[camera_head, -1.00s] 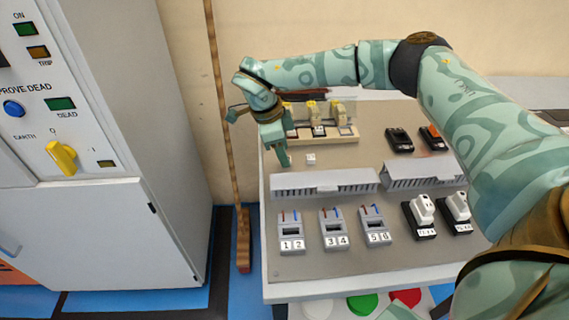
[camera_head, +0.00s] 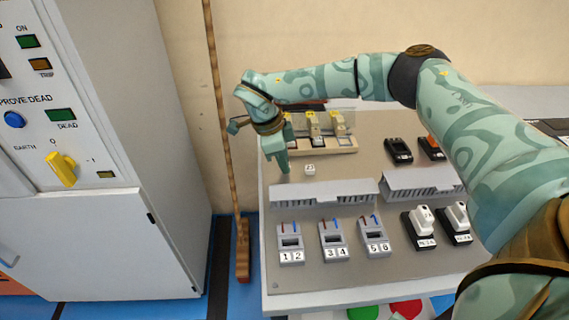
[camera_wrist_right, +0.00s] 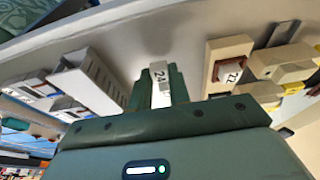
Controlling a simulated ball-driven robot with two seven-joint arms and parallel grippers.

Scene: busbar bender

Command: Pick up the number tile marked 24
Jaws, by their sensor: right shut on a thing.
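The number tile marked 24 (camera_wrist_right: 160,75) shows in the right wrist view, upright between the two fingers of my right gripper (camera_wrist_right: 160,88). The fingers are shut on it. In the head view my right gripper (camera_head: 282,165) points down over the left part of the table top, and its fingers hide the held tile. A small white tile (camera_head: 310,169) sits on the table just right of the fingertips, apart from them; I cannot read its mark surely. My left gripper is not in view.
Behind stands a wooden rack (camera_head: 345,149) with yellow-tipped parts; its tile (camera_wrist_right: 232,73) reads like 72. Grey slotted trunking (camera_head: 320,193) lies in front, then numbered units (camera_head: 291,257) and black-based devices (camera_head: 418,243). A grey cabinet (camera_head: 130,240) and leaning pole (camera_head: 220,100) are left.

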